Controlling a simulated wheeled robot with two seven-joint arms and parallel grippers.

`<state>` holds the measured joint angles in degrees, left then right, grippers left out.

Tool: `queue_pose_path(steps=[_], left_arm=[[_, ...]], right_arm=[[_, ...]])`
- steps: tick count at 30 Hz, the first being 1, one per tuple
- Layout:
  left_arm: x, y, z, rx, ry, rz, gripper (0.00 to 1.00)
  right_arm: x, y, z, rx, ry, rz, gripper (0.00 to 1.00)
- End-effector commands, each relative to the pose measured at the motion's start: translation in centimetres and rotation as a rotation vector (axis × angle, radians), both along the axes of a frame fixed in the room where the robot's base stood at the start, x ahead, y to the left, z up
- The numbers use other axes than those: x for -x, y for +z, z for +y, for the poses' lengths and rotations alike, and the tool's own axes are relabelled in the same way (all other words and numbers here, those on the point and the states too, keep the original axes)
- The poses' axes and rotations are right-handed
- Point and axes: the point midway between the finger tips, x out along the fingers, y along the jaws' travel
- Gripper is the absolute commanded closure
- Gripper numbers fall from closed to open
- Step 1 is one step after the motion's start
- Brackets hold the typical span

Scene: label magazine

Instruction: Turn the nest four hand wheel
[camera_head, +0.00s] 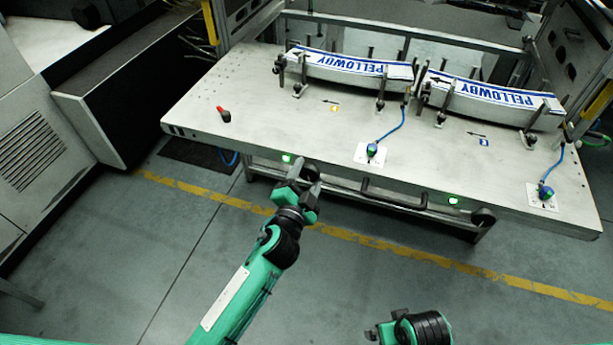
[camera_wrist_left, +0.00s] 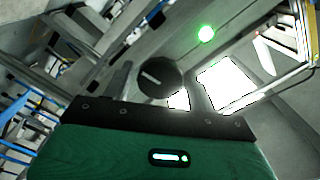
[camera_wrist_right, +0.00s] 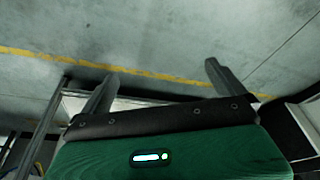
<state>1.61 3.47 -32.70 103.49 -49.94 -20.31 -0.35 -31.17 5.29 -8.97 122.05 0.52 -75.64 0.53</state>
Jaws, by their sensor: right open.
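My left gripper (camera_head: 302,184) is at the front edge of the metal bench, by the left green lamp (camera_head: 287,158). In the left wrist view a dark round hand wheel (camera_wrist_left: 158,78) with a pale bar across it lies ahead of this gripper; I cannot tell whether the fingers touch it. In the head view that wheel is mostly hidden by the gripper. A second dark hand wheel (camera_head: 485,217) is at the bench front on the right. My right gripper (camera_wrist_right: 160,82) is open and empty over the floor. The nest numbers are too small to read surely.
The bench (camera_head: 260,110) carries two curved PELLOWBY label stacks (camera_head: 350,68) (camera_head: 492,103) between posts. A black handle bar (camera_head: 393,194) juts from the front. The floor in front is clear.

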Motion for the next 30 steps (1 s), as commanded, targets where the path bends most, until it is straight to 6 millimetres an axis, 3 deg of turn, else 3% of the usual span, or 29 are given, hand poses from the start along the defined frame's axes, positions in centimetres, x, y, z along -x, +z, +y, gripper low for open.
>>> queue_pose_path(steps=[14,30], left_arm=[[0.7,-0.1,0.2,0.001,0.0,0.0,0.3],[9.4,-0.3,2.9,0.001,0.001,0.003,0.3]], right_arm=[[0.0,0.0,0.0,0.0,0.0,0.0,0.0],[-0.3,1.0,0.1,-0.003,0.001,-0.019,0.0]])
